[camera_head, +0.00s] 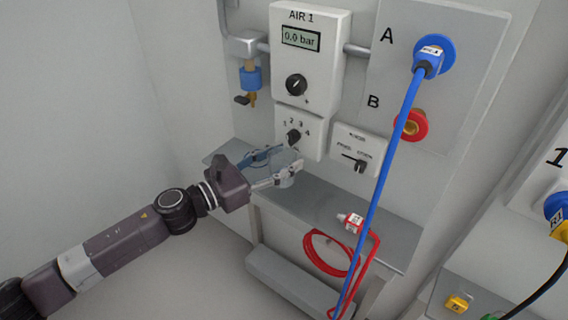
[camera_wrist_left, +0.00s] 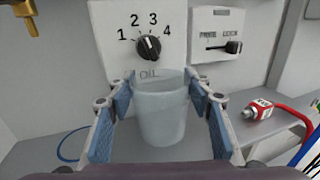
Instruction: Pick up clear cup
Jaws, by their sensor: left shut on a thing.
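The clear cup (camera_wrist_left: 162,112) stands upright between the two blue-padded fingers of my left gripper (camera_wrist_left: 160,118) in the left wrist view. The fingers are shut on its sides. In the head view the cup (camera_head: 288,172) shows partly behind the fingers of my left gripper (camera_head: 277,170), over the grey shelf. I cannot tell whether its base touches the shelf. My right gripper is not in view.
The grey shelf (camera_head: 325,215) holds a red hose with a red and white connector (camera_head: 350,222) to the right. The AIR 1 panel (camera_head: 310,55), a dial (camera_head: 293,136) and a lever box (camera_head: 358,150) are on the wall behind. A blue hose (camera_head: 388,160) hangs in front of the shelf.

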